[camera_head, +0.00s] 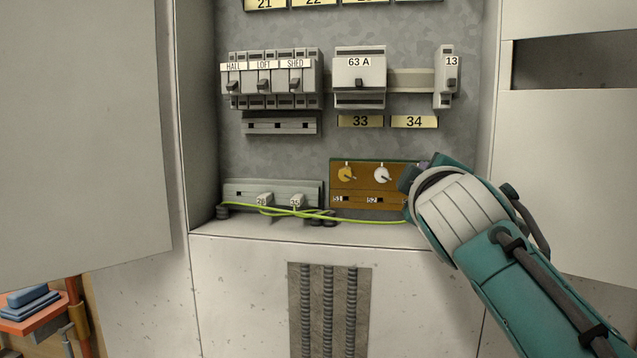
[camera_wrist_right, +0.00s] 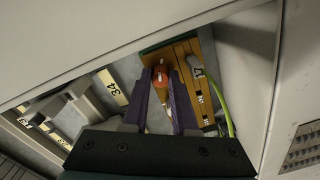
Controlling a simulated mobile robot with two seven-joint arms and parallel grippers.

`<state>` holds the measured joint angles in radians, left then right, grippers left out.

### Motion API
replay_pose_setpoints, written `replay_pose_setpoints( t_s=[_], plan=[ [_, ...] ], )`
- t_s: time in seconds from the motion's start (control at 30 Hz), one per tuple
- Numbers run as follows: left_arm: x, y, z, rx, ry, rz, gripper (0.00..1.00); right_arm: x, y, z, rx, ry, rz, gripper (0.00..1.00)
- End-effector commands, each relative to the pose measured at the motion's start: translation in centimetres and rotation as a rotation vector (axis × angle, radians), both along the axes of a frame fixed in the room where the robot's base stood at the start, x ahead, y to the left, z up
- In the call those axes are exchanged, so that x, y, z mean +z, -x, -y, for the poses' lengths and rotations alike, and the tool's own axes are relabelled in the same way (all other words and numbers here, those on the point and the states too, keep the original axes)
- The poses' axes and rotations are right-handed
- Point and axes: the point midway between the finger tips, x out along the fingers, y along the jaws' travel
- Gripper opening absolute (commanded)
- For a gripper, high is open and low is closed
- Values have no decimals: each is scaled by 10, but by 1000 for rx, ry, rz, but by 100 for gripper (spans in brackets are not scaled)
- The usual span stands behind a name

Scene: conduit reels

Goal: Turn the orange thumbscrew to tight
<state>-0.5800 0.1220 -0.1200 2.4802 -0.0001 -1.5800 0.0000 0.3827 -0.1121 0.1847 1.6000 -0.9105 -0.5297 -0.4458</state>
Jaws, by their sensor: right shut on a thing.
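The orange thumbscrew (camera_wrist_right: 160,73) is on the brown terminal board (camera_wrist_right: 184,50) in the right wrist view. My right gripper (camera_wrist_right: 162,82) has its two purple fingers on either side of the thumbscrew and is shut on it. A pale pointer or shank shows below the orange head, between the fingers. In the head view my right gripper (camera_head: 424,163) is mostly behind its own wrist at the right end of the brown board (camera_head: 362,187), and the orange thumbscrew is hidden there. My left gripper is not in view.
A green-yellow wire (camera_head: 350,220) runs along the cabinet's bottom ledge. Breakers (camera_head: 265,83) sit above. An open door (camera_head: 80,130) stands at left.

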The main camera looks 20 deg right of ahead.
Motion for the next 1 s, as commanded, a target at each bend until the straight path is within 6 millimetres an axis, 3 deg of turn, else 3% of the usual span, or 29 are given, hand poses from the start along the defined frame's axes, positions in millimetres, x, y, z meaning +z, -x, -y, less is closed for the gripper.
replay_pose_setpoints(
  t_s=[0.4,1.0],
  plan=[
    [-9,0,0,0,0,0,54,0,0,0,0,-209,129,0],
    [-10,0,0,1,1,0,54,1,0,0,2,-258,159,0]
  ],
)
